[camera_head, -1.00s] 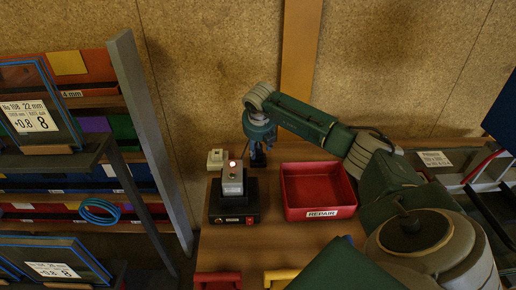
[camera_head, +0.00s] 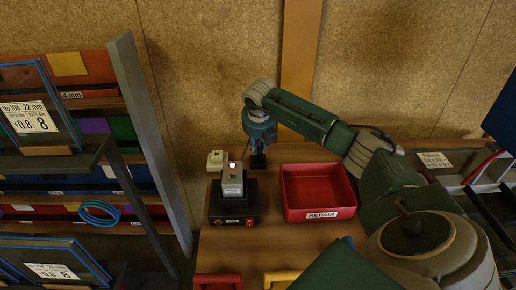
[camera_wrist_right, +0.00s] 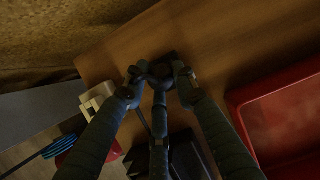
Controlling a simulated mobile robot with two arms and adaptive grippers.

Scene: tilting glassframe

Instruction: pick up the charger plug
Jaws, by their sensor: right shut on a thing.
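The charger plug (camera_head: 258,161) is a small dark piece on the wooden bench, behind the black charger base and left of the red tray. My right gripper (camera_head: 257,150) reaches down over it from the right arm. In the right wrist view the gripper's fingers (camera_wrist_right: 160,76) close in around the dark plug (camera_wrist_right: 163,65), which they largely hide. I cannot tell whether the plug is clear of the bench. My left gripper is not in view.
A black charger base (camera_head: 222,215) holds a grey device (camera_head: 232,184) with a lit lamp. A cream block (camera_head: 216,160) stands behind it. A red REPAIR tray (camera_head: 320,213) sits to the right. Shelving with a grey upright (camera_head: 150,140) stands at the left.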

